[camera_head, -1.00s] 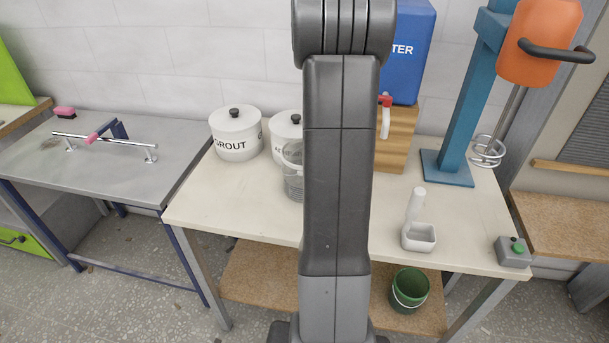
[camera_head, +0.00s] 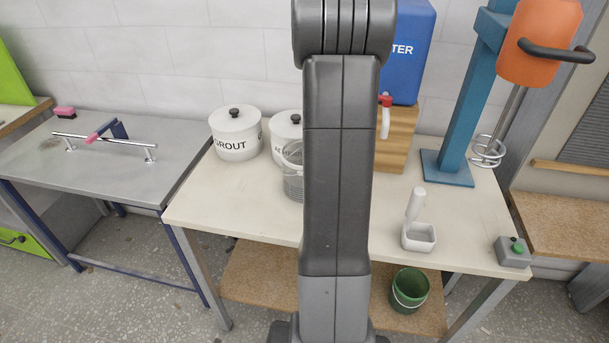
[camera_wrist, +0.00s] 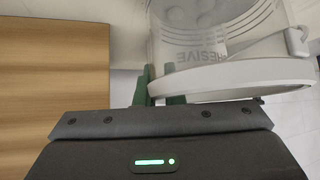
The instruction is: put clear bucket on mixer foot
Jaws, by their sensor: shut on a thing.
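The clear bucket (camera_head: 292,172) stands out partly behind my arm in the head view, in front of the adhesive pot. In the wrist view the clear bucket (camera_wrist: 215,80) fills the upper right, with lettering showing through it. My gripper (camera_wrist: 160,88) has green fingers at the bucket's rim and is shut on the bucket. I cannot tell whether the bucket touches the table. The mixer foot is the blue plate (camera_head: 447,178) under the blue column at the table's right rear. It looks bare. My gripper is hidden behind my arm in the head view.
A grout pot (camera_head: 236,135) and an adhesive pot (camera_head: 284,130) stand at the back left. A wooden block (camera_head: 397,142) under a blue water container (camera_head: 408,50) lies between bucket and foot. The whisk (camera_head: 487,150) hangs beside the column.

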